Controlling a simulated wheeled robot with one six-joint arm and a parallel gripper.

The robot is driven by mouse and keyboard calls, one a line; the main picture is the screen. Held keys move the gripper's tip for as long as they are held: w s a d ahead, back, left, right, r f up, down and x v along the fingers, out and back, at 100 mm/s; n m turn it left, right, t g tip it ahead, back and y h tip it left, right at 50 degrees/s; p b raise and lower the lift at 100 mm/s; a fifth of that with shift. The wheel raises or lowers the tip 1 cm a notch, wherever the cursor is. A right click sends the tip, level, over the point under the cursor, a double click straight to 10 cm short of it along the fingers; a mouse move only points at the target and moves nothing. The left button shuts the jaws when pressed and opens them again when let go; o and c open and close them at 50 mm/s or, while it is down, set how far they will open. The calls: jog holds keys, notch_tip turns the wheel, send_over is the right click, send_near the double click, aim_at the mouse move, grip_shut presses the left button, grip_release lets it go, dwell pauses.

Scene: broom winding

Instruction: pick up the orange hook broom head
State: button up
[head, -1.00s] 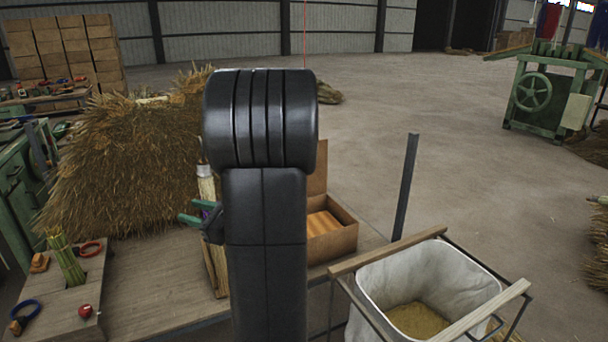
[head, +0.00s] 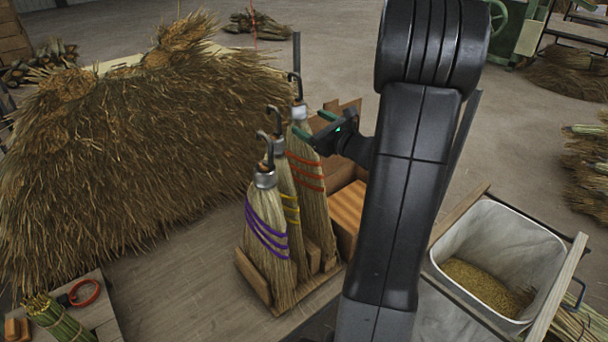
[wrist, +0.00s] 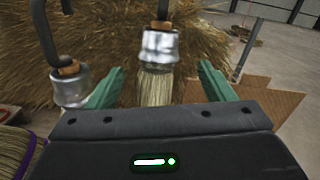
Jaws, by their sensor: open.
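The broom head with orange-red bands (head: 308,172) stands upright at the far end of a row of three, with a silver collar and dark hook on top. My gripper (head: 318,126) is open beside its upper part, to the right of the collar. In the wrist view, a silver collar (wrist: 159,46) and the bristles below it lie between and beyond the open green fingers of my gripper (wrist: 160,68); the jaws are not closed on it. This appears to be the orange-banded one; its bands are hidden there.
The yellow-banded broom head (head: 284,185) and purple-banded broom head (head: 268,225) stand close beside it in a wooden rack (head: 252,277). A big straw pile (head: 130,160) lies behind.

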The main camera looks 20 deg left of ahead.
aim_at(305, 119)
jog(key=p+x, duration=0.1)
jog(key=x, duration=0.4)
jog(key=shift+a+r, duration=0.15)
jog(key=shift+r, duration=0.05)
grip_shut()
